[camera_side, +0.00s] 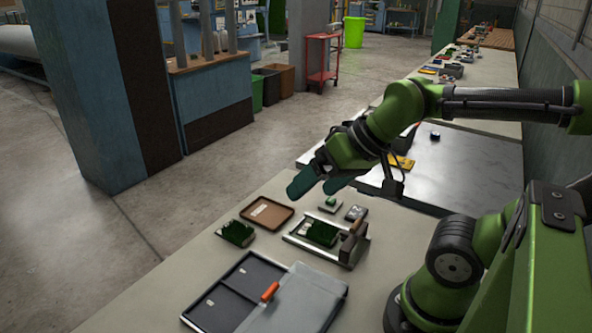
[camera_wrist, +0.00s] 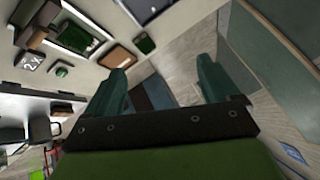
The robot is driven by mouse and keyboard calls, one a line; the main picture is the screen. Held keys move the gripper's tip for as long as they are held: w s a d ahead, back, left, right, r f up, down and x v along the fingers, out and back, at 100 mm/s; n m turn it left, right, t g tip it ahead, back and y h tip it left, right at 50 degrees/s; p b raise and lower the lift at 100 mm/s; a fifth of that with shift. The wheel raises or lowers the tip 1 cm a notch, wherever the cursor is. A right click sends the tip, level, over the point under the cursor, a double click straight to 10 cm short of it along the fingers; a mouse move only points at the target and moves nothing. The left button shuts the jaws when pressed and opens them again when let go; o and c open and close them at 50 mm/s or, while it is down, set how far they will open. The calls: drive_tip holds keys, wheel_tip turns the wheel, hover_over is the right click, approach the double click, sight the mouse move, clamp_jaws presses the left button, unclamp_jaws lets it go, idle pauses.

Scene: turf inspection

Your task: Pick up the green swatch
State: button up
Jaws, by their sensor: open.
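Two green turf swatches lie on the pale bench. One loose green swatch (camera_side: 235,232) is left of the brown tray's near side; it also shows in the wrist view (camera_wrist: 145,43). Another green swatch (camera_side: 323,233) lies in a metal frame with a brown block at one end; it shows in the wrist view too (camera_wrist: 75,37). My gripper (camera_side: 319,185) is above the bench, beyond and higher than both swatches. Its teal fingers are spread and empty, also in the wrist view (camera_wrist: 162,70). I cannot tell which swatch the task names.
A brown shallow tray (camera_side: 267,213) lies between the swatches and slightly behind. A small plate with a green piece (camera_side: 331,202) and a dark square device (camera_side: 355,213) sit behind the frame.

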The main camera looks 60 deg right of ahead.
drive_tip(key=n+g+h, duration=0.2)
drive_tip(key=n+g, duration=0.2)
drive_tip(key=g, duration=0.3)
hover_over(325, 230)
wheel_tip(325, 230, down, 6)
drive_tip(key=f, duration=1)
drive_tip(key=shift+s+f, duration=0.25)
drive_tip(key=shift+f, duration=0.1)
drive_tip(key=shift+w+f, duration=0.2)
drive_tip(key=shift+f, duration=2.85)
